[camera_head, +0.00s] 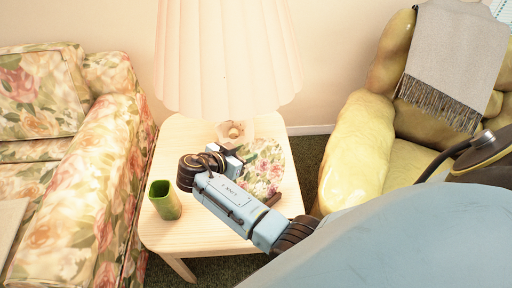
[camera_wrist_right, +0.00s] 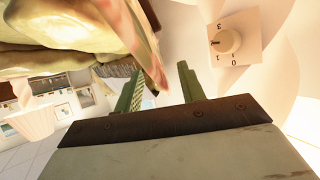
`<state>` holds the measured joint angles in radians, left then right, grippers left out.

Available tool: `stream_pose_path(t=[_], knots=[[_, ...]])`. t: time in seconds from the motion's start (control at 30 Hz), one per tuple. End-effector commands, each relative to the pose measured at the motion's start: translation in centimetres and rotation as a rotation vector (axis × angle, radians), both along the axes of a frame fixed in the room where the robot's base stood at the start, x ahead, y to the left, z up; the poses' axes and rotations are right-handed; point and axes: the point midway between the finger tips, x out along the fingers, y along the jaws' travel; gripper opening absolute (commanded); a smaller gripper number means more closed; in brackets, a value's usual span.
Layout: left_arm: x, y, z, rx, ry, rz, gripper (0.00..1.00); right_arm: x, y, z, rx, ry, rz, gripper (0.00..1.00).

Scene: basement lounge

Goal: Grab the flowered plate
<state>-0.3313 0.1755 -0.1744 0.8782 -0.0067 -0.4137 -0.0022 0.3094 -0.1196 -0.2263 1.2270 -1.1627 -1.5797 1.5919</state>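The flowered plate (camera_head: 265,165), pale with pink flowers and green leaves, is on the wooden side table in front of the lamp, partly hidden by my right arm. My right gripper (camera_head: 234,158) reaches over the table at the plate's left side. In the right wrist view, its two green fingers (camera_wrist_right: 160,88) stand apart. The plate (camera_wrist_right: 146,45) shows there nearly edge-on, its lower end reaching toward the gap between the fingers. I cannot tell whether it touches a finger. My left gripper is not in view.
The side table (camera_head: 200,235) also holds a green cup (camera_head: 165,200) and a lamp with a pleated shade (camera_head: 228,55). The lamp's dial (camera_wrist_right: 228,42) is close to my right gripper. A floral sofa (camera_head: 75,215) stands left and a yellow armchair (camera_head: 355,150) right.

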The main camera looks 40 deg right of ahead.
Motion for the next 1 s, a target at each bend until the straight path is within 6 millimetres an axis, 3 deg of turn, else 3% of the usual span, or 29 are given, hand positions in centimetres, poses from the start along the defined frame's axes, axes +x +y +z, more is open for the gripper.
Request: stream_pose_path(t=[0.03,0.3,1.0], knots=[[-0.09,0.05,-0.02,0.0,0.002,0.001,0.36,0.01,0.02,0.01,0.0,0.0,0.0,0.33],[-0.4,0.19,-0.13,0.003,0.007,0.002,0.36,0.0,0.05,0.0,0.0,0.0,0.001,0.0],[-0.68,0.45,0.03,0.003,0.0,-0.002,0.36,0.07,0.1,0.98,0.001,-0.005,0.001,0.0]])
